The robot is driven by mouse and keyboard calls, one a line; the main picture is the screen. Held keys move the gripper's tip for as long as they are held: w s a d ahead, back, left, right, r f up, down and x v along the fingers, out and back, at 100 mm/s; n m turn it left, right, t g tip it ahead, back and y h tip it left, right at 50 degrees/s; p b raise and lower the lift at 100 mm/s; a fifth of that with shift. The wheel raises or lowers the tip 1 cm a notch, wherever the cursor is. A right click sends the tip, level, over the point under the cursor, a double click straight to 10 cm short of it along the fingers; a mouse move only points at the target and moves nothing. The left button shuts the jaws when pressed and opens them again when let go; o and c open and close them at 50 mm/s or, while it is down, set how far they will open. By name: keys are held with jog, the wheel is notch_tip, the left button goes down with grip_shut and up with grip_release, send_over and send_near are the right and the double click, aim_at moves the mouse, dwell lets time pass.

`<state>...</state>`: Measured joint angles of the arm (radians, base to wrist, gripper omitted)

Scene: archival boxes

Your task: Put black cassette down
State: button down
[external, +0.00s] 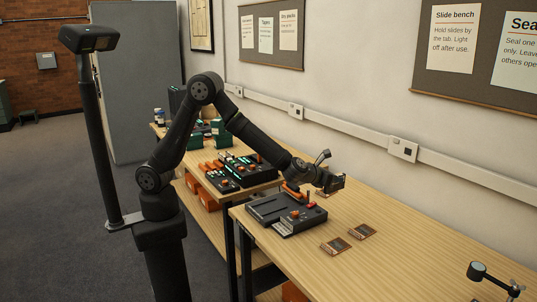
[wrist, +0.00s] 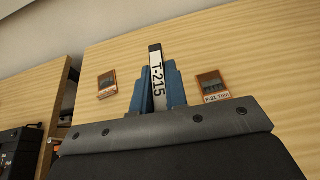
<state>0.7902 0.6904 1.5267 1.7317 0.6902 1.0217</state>
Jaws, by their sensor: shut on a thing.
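My gripper (wrist: 160,92) shows in the wrist view with two blue fingers shut on a thin dark cassette (wrist: 156,56). The cassette stands edge-on between the fingers, with a white label reading T-215 facing the wrist camera. In the external view my gripper (external: 331,182) is over the wooden table, just behind and right of a dark deck (external: 270,207). The cassette cannot be made out clearly there, and I cannot tell whether it touches the table.
Two small brown cards lie on the table (wrist: 220,45), one left (wrist: 107,84) and one right (wrist: 212,84) of the cassette in the wrist view. A second table holds more dark devices (external: 240,170). A small lamp-like stand (external: 490,275) is at the front right.

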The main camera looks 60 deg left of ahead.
jog(key=s+d+m+g+h, duration=0.2)
jog(key=s+d+m+h, duration=0.25)
jog(key=s+d, duration=0.95)
jog(key=s+d+m+g+h, duration=0.2)
jog(key=s+d+m+h, duration=0.25)
jog(key=s+d, duration=0.9)
send_over(367, 284)
notch_tip(367, 284, down, 12)
jog(key=shift+s+f, duration=0.1)
jog(key=shift+f, duration=2)
jog(key=shift+f, duration=0.15)
jog(key=c, duration=1.4)
grip_release()
jog(key=shift+c, duration=0.2)
